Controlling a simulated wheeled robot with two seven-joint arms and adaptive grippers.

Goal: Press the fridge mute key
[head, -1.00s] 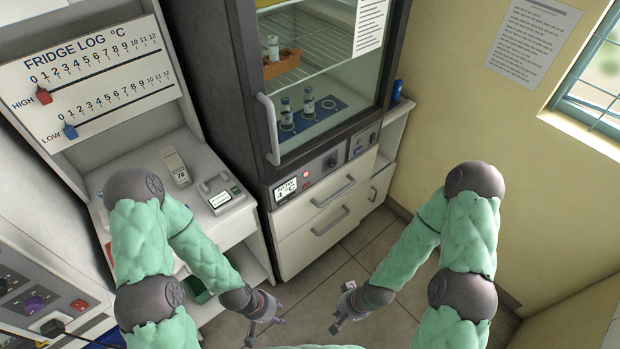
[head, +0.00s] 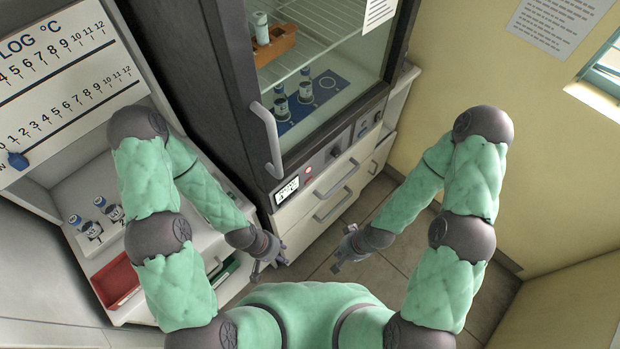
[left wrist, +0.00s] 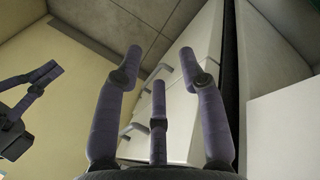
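The dark fridge (head: 232,90) stands ahead with its glass door shut.
White drawers (head: 325,207) with grey handles lie under the strip. The fridge door handle (head: 268,140) sticks out above it. On the left are a desk with several small vials (head: 92,230) and a red tray (head: 118,279). Open tiled floor (head: 375,265) lies to the right.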

